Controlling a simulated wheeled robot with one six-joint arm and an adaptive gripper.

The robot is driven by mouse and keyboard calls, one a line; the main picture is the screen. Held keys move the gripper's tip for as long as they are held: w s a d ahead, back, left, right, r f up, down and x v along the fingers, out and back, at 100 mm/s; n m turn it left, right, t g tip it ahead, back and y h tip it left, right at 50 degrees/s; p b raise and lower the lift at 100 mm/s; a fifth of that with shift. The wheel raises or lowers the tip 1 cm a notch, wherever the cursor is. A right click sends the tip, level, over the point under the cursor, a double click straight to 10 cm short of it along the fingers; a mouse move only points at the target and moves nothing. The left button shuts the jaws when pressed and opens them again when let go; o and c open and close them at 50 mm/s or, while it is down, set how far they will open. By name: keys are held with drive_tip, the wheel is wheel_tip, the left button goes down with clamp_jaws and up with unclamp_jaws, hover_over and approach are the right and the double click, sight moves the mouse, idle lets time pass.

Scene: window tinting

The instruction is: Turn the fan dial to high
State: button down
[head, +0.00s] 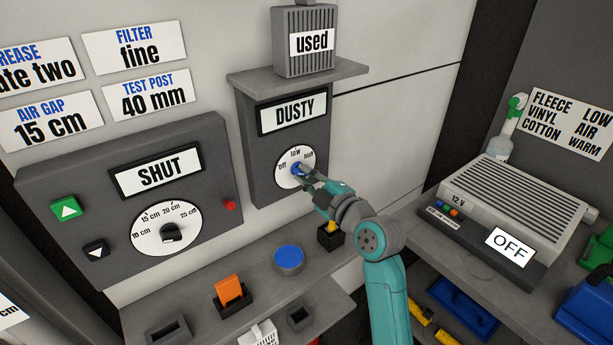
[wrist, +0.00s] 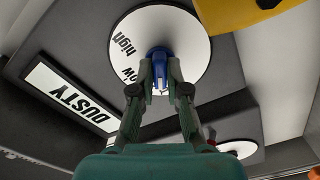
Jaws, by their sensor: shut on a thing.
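The fan dial (head: 290,155) is a white disc marked off, low and high, on a grey wall box (head: 262,180) under a DUSTY sign (head: 294,112). Its blue knob (wrist: 158,56) is in the centre of the disc. My gripper (head: 305,174) reaches it from the lower right, and its two fingers are closed on the knob. The wrist view also shows the gripper (wrist: 160,85) with a finger on each side of the knob. The fingers partly hide the knob, so I cannot tell which mark it points at.
Left is a grey panel (head: 120,245) with a SHUT sign and a distance dial. A filter marked used (head: 310,62) stands on the shelf above the box. Below, a shelf holds a blue disc (head: 288,258) and an orange piece (head: 229,289). An OFF unit (head: 520,205) sits right.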

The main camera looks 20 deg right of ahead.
drive_tip(key=shift+m, duration=0.3)
drive_tip(key=m, duration=1.2)
drive_tip(key=shift+m, duration=0.4)
drive_tip(key=m, duration=0.5)
drive_tip(key=shift+f, duration=0.1)
drive_tip(key=m, duration=0.5)
drive_tip(key=shift+m, duration=0.4)
drive_tip(key=c, duration=1.2)
unclamp_jaws()
drive_tip(key=shift+o, duration=0.2)
